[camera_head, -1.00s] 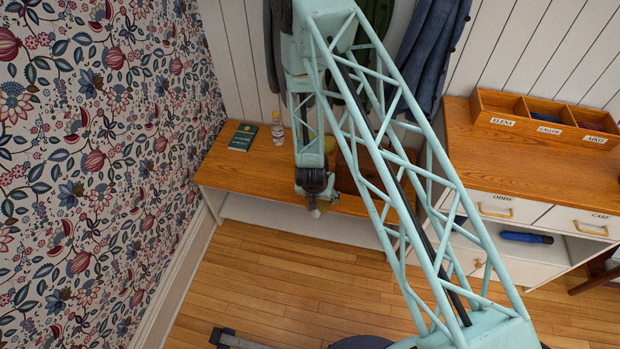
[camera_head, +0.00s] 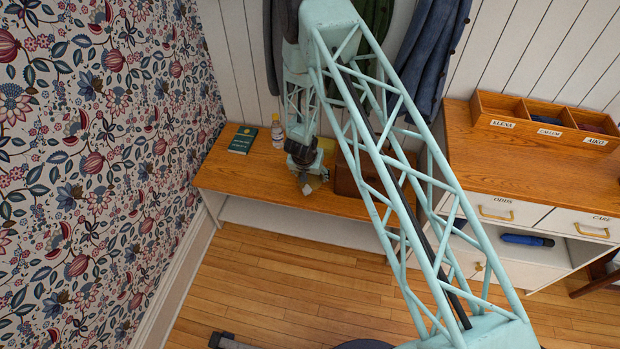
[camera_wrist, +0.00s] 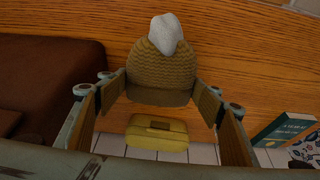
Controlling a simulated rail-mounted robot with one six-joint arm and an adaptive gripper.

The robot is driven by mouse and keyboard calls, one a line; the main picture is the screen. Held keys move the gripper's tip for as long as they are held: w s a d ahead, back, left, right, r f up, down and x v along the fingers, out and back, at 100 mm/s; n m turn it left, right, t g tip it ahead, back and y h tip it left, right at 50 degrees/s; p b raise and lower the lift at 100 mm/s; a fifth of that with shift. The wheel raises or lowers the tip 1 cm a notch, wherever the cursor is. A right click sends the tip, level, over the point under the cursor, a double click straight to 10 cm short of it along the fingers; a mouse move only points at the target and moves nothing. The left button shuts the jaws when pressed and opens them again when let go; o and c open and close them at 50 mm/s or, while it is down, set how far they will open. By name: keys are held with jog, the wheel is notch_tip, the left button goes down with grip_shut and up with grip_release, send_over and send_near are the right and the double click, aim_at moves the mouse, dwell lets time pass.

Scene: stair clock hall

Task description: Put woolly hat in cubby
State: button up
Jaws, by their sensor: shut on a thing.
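The woolly hat (camera_wrist: 158,70) is mustard knit with a white pompom, seen in the wrist view between the two fingers of my gripper (camera_wrist: 160,97). The fingers are shut on its sides near the brim. In the head view my gripper (camera_head: 312,183) hangs over the bench by its front edge; the hat is small and partly hidden there. The cabinet at right has an open cubby-like shelf (camera_head: 575,250) below its drawers, holding a dark blue rolled item (camera_head: 527,239). My arm hides part of the cabinet's left side.
The wooden bench (camera_head: 235,180) carries a green book (camera_head: 242,139), a small bottle (camera_head: 277,130) and a brown bag (camera_wrist: 45,75). A yellow case (camera_wrist: 157,133) shows beyond the hat. A tray with labelled compartments (camera_head: 545,125) stands on the cabinet. Coats hang behind. The floor before the bench is clear.

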aim_at(310, 177)
jog(key=shift+w+a, duration=0.1)
jog(key=shift+w, duration=0.25)
jog(key=shift+w, duration=0.2)
jog(key=shift+a+f, duration=0.1)
jog(key=shift+f, duration=0.2)
jog(key=shift+w+f+b, duration=0.1)
jog(key=shift+f+b, duration=0.45)
jog(key=shift+f, duration=0.9)
jog(key=shift+f, duration=0.15)
jog(key=o, duration=0.9)
jog(key=shift+p+v, duration=1.05)
jog(key=shift+v, duration=5.1)
